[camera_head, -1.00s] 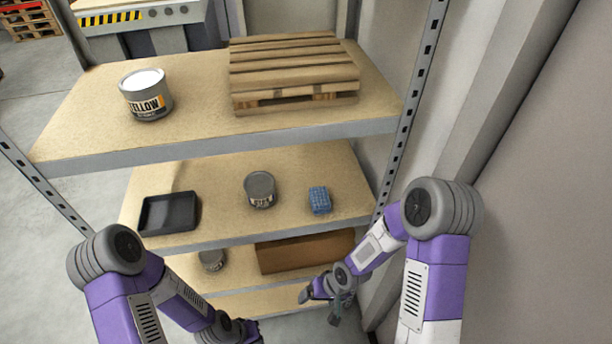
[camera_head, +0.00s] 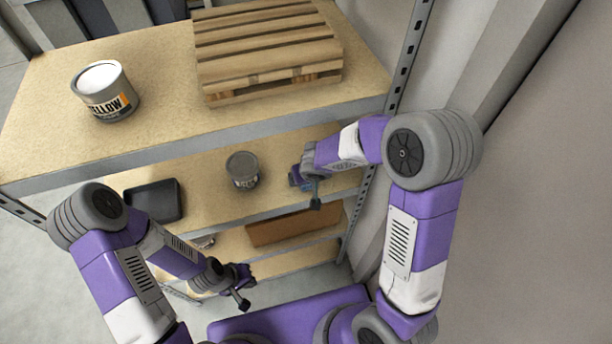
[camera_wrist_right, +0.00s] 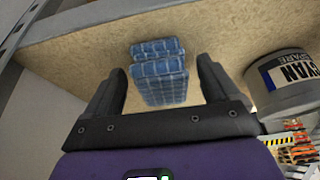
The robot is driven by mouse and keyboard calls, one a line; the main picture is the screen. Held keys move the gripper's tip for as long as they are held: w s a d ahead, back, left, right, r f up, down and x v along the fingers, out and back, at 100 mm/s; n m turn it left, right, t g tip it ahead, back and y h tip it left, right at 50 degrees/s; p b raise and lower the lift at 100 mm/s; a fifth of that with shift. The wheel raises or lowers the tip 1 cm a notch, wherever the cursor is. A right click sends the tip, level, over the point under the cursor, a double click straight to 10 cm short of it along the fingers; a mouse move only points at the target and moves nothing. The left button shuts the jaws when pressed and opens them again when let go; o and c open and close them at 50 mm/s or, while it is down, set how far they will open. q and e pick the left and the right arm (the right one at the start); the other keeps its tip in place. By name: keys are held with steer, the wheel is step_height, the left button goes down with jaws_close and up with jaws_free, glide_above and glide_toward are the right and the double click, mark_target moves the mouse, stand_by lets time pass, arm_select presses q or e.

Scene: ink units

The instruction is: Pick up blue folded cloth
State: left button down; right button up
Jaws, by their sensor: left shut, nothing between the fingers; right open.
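The blue folded cloth (camera_wrist_right: 160,80) lies on the middle shelf, seen in the right wrist view between the two fingers of my right gripper (camera_wrist_right: 160,92). The fingers are open, one on each side of the cloth, with a gap on both sides. In the head view my right gripper (camera_head: 304,180) is over the cloth's spot and hides most of it; only a bit of blue (camera_head: 307,187) shows. My left gripper (camera_head: 243,290) is shut and empty, low in front of the shelves.
A grey can (camera_head: 242,170) stands left of my right gripper; it also shows in the right wrist view (camera_wrist_right: 285,85). A black tray (camera_head: 153,200) lies further left. The upper shelf holds a yellow-label can (camera_head: 105,92) and a wooden pallet (camera_head: 265,50). A brown box (camera_head: 295,225) is below.

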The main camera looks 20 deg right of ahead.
steer(key=shift+w+f, duration=0.25)
steer(key=shift+f, duration=0.3)
steer(key=c, duration=1)
steer(key=shift+c, duration=0.2)
steer(key=shift+r, duration=0.2)
